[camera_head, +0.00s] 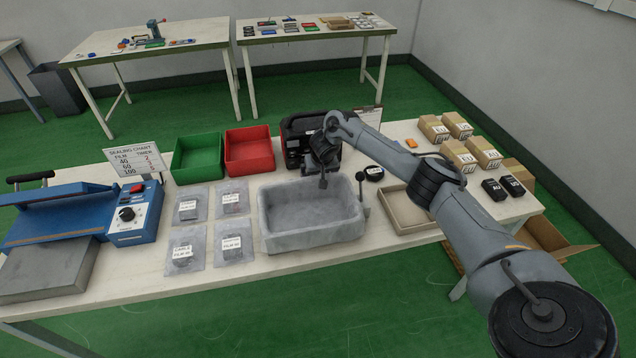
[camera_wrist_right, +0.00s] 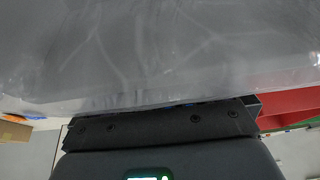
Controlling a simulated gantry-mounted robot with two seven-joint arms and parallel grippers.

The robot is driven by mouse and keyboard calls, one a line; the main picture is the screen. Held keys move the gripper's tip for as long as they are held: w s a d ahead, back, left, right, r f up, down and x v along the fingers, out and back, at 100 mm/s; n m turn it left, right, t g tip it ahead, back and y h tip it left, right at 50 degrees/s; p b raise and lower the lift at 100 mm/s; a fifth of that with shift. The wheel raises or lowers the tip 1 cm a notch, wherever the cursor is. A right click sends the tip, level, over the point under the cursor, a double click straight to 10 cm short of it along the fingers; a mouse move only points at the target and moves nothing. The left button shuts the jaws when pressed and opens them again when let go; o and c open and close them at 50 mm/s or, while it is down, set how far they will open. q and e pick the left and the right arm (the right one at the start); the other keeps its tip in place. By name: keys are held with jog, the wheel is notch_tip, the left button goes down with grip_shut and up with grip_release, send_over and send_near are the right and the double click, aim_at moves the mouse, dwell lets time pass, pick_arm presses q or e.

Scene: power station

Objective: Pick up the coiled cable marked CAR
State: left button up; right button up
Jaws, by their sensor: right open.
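A dark round item with a pale label (camera_head: 374,173) lies on the table right of the grey tray. It looks like a coiled cable, but its label is too small to read. My right gripper (camera_head: 323,181) hangs over the back of the grey tray (camera_head: 311,239), left of that item and apart from it. It is open, with nothing seen in it. The right wrist view shows a grey, marked surface (camera_wrist_right: 160,50) filling the upper part and no coiled cable. The fingertips are not clear there. My left gripper is not in view.
Bagged, labelled pieces (camera_head: 231,248) lie left of the tray. Green (camera_head: 197,160) and red (camera_head: 248,152) bins and a black case (camera_head: 295,130) stand behind. A shallow beige tray (camera_head: 405,212), boxes (camera_head: 470,160) and black packs (camera_head: 494,190) are right. A thin grey lever (camera_head: 364,196) stands beside the tray.

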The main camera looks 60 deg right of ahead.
jog(key=shift+w+d+f, duration=0.15)
jog(key=shift+f, duration=0.35)
jog(key=shift+c, duration=0.5)
jog(key=c, duration=0.7)
jog(key=shift+c, duration=0.2)
jog(key=shift+r, duration=0.15)
